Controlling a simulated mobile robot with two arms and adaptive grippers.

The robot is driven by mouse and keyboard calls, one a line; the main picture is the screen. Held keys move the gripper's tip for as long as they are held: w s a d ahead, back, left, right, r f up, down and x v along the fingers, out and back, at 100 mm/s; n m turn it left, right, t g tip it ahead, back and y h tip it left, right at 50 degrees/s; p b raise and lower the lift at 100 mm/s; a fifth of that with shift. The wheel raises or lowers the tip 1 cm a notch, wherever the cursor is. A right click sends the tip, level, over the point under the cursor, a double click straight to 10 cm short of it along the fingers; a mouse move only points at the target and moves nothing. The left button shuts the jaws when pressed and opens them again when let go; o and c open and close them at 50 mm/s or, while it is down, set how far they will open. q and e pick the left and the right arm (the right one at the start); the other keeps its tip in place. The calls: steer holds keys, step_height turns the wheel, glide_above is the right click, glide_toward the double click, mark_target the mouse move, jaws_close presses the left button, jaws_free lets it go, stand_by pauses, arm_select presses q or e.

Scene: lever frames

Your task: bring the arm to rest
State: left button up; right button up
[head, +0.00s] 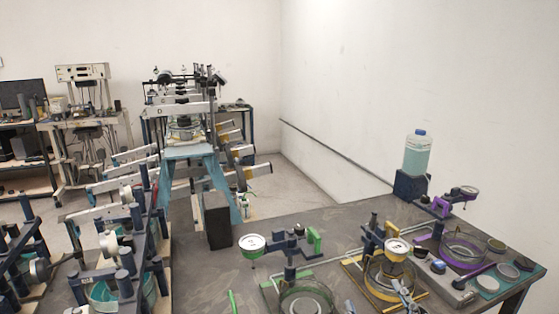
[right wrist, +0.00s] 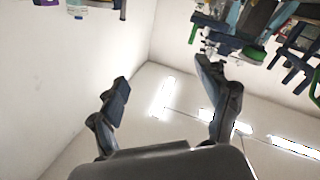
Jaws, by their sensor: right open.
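On the dark bench (head: 330,232) stand lever frames with round glass dishes: a green-marked one (head: 315,242), a yellow-marked one (head: 378,290) and a purple-marked one (head: 465,262). The green frame's beam has a white round dial (head: 252,242) at its left end. The yellow frame has a pale dial (head: 397,247) above its dish. My left gripper is not in view.
A capped bottle (head: 417,155) stands on a blue block at the bench's back right. More lever frames (head: 120,215) crowd the left. A dark box (head: 216,220) stands upright at the bench's far-left edge. The bench's back middle is clear. A white wall (head: 420,70) rises behind.

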steer(key=s+d+f+m+g+h, duration=0.15)
steer(key=s+f+g, duration=0.25)
steer(key=f, duration=0.4)
steer(key=s+d+f+m+g+h, duration=0.15)
steer(key=s+f+g, duration=0.3)
steer(key=f, duration=0.45)
steer(key=s+f+m+g+y, duration=0.1)
steer(key=s+f+g, duration=0.2)
steer(key=s+f, duration=0.35)
steer(key=s+f+g+y, duration=0.1)
steer(key=s+f+g, duration=0.25)
steer(key=s, duration=0.55)
step_height(320, 180, down, 24)
steer(key=g, duration=0.1)
steer(key=s+d+f+g, duration=0.1)
steer(key=s+d+f, duration=0.2)
steer(key=s+f, duration=1.4)
